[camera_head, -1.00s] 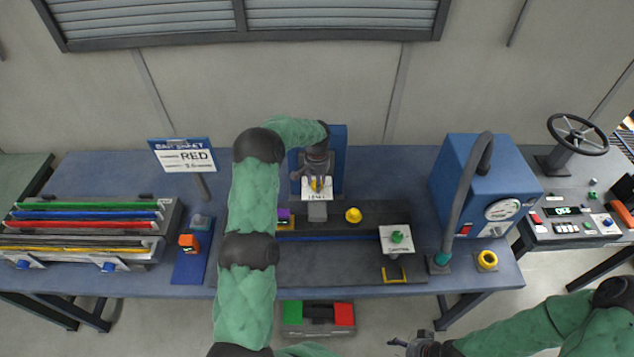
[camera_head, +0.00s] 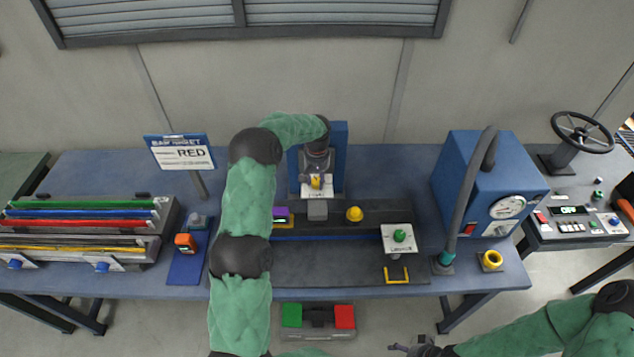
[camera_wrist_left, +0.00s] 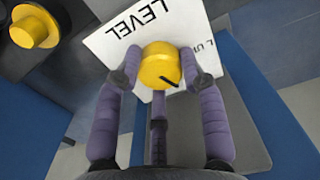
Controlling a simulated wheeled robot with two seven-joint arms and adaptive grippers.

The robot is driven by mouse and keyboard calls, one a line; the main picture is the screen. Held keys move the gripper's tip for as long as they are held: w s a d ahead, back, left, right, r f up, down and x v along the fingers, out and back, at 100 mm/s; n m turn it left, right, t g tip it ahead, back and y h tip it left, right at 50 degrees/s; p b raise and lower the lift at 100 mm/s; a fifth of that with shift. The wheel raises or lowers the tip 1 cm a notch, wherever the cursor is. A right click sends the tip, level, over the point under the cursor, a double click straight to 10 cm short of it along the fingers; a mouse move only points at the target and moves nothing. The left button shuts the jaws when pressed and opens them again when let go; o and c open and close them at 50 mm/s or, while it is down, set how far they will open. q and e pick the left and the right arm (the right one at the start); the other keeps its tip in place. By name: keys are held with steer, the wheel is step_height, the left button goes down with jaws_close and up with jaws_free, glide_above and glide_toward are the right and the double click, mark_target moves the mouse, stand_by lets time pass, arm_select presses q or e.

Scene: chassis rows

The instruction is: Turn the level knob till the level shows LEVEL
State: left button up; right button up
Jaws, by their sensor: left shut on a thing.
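The yellow level knob (camera_wrist_left: 160,66) with a black pointer line sits on a white plate (camera_wrist_left: 122,48) lettered LEVEL in the left wrist view. My left gripper (camera_wrist_left: 162,72) is shut on this knob, with fingers on both sides of it. In the head view, my left gripper (camera_head: 316,182) reaches down to the knob in front of a blue upright panel (camera_head: 339,152). A small purple-faced block (camera_head: 280,213) beside my left arm may be the level; its reading is too small to tell. My right gripper (camera_head: 408,349) is at the bottom edge, away from the bench, its jaw state unclear.
A second yellow knob (camera_head: 354,214) stands right of the grey block (camera_head: 317,210). A green button (camera_head: 399,236) sits on a white plate. A blue machine (camera_head: 488,180) with a gauge and hose stands right. An orange-topped device (camera_head: 185,241) is left of my arm.

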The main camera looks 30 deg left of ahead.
mark_target(317, 179)
arm_select(q)
steer(key=shift+w+a+r+n, duration=0.25)
steer(key=shift+r+n, duration=0.1)
steer(key=shift+n, duration=0.25)
steer(key=o, duration=1.2)
steer(key=shift+c, duration=0.2)
steer(key=shift+f, duration=0.2)
steer(key=shift+s+d, duration=0.1)
step_height(317, 179, up, 12)
steer(key=shift+f, duration=0.1)
